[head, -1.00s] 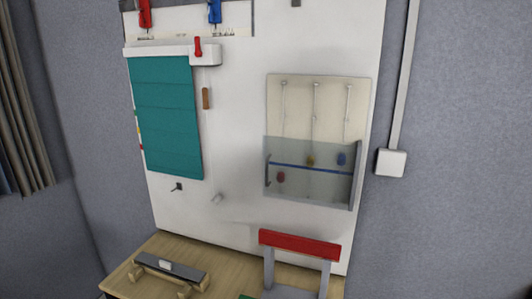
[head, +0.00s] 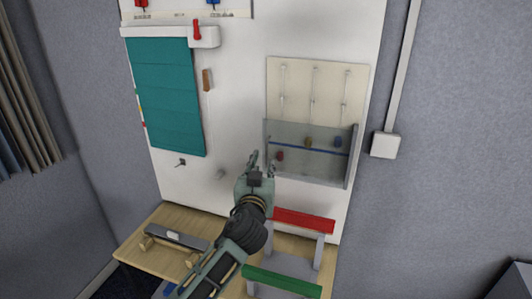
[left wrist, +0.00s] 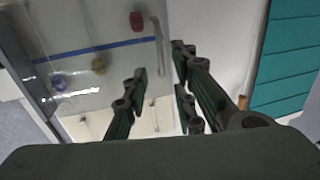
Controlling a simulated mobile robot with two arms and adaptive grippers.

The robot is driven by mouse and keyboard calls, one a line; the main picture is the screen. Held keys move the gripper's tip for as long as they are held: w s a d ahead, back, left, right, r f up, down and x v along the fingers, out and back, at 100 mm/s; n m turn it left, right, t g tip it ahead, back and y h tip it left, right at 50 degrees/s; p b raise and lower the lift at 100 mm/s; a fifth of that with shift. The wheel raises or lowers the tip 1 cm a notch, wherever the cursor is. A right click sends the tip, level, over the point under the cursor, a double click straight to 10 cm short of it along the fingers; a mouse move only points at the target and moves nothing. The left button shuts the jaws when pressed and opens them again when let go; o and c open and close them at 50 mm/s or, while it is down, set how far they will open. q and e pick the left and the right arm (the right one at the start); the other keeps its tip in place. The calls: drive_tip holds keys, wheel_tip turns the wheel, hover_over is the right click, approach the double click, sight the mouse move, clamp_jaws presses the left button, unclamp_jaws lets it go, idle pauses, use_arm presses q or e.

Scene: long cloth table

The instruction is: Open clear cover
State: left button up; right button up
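The clear cover (head: 320,165) is a see-through panel over the lower part of a cream board (head: 318,90) on the white wall panel. A blue strip and small red, brown and blue pieces show through it. In the left wrist view the cover (left wrist: 115,22) has a grey bar handle (left wrist: 157,48) near one edge. My left gripper (head: 263,164) is at the cover's left edge in the head view. Its fingers (left wrist: 158,62) are open, with the handle just beyond and between the tips; contact is unclear. My right gripper is not in view.
A teal blind (head: 168,95) hangs left of the board, with a wooden pull (head: 207,80) beside it. A small hook (head: 181,163) sits below. A wooden table (head: 150,240) below bears a dark bar on wooden supports (head: 175,242) and a red-topped stand (head: 303,220).

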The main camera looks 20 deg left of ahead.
sight(267, 153)
use_arm(q)
drive_tip(key=shift+w+a+f+p, duration=0.1)
drive_tip(key=shift+w+a+p, duration=0.2)
drive_tip(key=shift+w, duration=0.85)
drive_tip(key=shift+w+a+r+p, duration=0.1)
drive_tip(key=shift+w+p, duration=0.3)
drive_tip(key=shift+w, duration=0.8)
drive_tip(key=shift+w+a+f+p, duration=0.1)
drive_tip(key=shift+w+a+p, duration=0.2)
drive_tip(key=shift+w, duration=0.85)
drive_tip(key=shift+d, duration=0.1)
drive_tip(key=shift+c, duration=0.5)
clamp_jaws()
